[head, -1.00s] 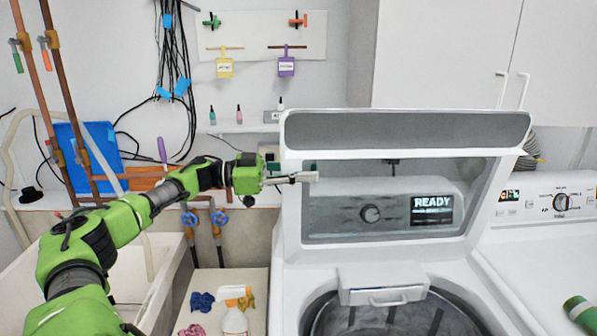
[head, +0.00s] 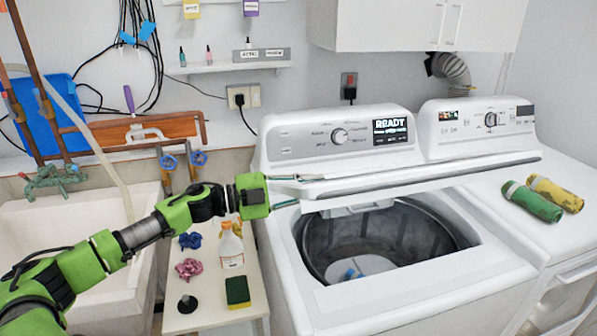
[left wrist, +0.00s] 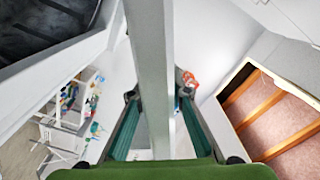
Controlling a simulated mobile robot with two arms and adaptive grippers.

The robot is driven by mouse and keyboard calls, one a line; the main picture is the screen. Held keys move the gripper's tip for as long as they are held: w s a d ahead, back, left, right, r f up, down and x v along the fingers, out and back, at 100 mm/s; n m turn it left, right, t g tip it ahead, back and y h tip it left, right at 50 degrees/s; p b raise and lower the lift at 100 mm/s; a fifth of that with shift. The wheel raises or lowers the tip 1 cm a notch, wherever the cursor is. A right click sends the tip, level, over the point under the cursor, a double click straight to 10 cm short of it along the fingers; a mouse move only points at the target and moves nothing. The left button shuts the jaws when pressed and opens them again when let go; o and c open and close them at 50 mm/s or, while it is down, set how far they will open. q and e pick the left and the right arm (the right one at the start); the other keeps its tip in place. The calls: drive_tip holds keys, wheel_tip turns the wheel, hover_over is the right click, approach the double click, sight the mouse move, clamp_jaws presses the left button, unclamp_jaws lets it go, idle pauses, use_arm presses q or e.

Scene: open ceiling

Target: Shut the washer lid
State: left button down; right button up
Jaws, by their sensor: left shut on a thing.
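The white washer (head: 405,292) stands at the centre right in the head view. Its lid (head: 430,174) shows nearly edge-on as a long thin slab, tilted partway down above the rear of the opening. The lid is apart from the front rim, so the dark drum (head: 380,235) is exposed. My left gripper (head: 287,190) is shut on the lid's left edge. In the left wrist view, the lid's edge (left wrist: 150,60) runs between the green finger pads of the left gripper (left wrist: 158,115). My right gripper is not in view.
A sink (head: 75,240) is at left. A small table (head: 208,310) left of the washer holds a spray bottle (head: 231,245), cloths and a sponge (head: 237,292). Green and yellow cylinders (head: 532,202) lie on the machine at right. The washer's front rim is clear.

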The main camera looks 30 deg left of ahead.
use_arm(q)
drive_tip(key=s+d+f+m+b, duration=0.1)
drive_tip(key=f+b, duration=0.4)
drive_tip(key=f, duration=0.8)
drive_tip(key=shift+s+d+m+b, duration=0.3)
drive_tip(key=shift+s+d+b, duration=0.1)
drive_tip(key=shift+s+d, duration=0.55)
drive_tip(key=c, duration=1.9)
unclamp_jaws()
drive_tip(key=shift+w, duration=0.15)
wheel_tip(320, 180, up, 10)
drive_tip(key=shift+r, duration=0.1)
